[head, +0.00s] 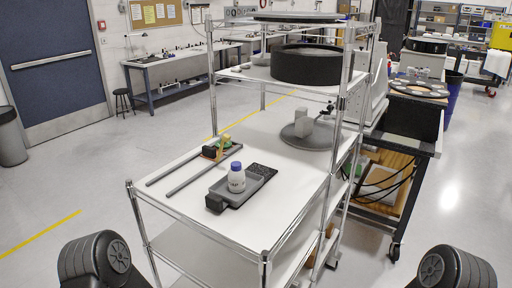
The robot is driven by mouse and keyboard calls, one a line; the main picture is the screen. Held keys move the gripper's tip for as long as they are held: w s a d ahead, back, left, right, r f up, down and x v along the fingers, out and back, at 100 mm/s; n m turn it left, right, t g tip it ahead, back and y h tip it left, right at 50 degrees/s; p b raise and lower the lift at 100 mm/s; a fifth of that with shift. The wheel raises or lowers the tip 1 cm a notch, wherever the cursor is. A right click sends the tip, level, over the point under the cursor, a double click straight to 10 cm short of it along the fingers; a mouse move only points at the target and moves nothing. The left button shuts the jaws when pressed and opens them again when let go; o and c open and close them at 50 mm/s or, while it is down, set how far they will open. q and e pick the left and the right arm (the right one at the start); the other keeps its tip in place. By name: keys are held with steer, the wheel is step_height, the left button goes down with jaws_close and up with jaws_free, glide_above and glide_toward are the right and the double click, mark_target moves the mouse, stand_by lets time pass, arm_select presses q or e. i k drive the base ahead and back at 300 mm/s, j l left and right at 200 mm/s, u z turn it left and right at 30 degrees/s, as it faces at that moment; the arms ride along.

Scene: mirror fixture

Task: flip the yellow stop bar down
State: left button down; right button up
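Neither of my grippers is in view. Only dark rounded parts of my own body show at the bottom corners.
A grey round base with a light block (302,124) stands at the back of the shelf. A large black drum (306,65) sits on a higher shelf above. Chrome posts (265,270) rise at the rack's corners. The shelf's front left is clear.

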mark_target(226, 138)
steer(key=i+l, duration=0.1)
steer(key=l, duration=0.85)
steer(key=i+l, duration=0.15)
steer(key=l, duration=0.35)
steer(key=i+l, duration=0.15)
steer(key=i, duration=0.2)
steer(key=i+l, duration=0.2)
steer(key=i, duration=0.2)
steer(key=k+z, duration=0.05)
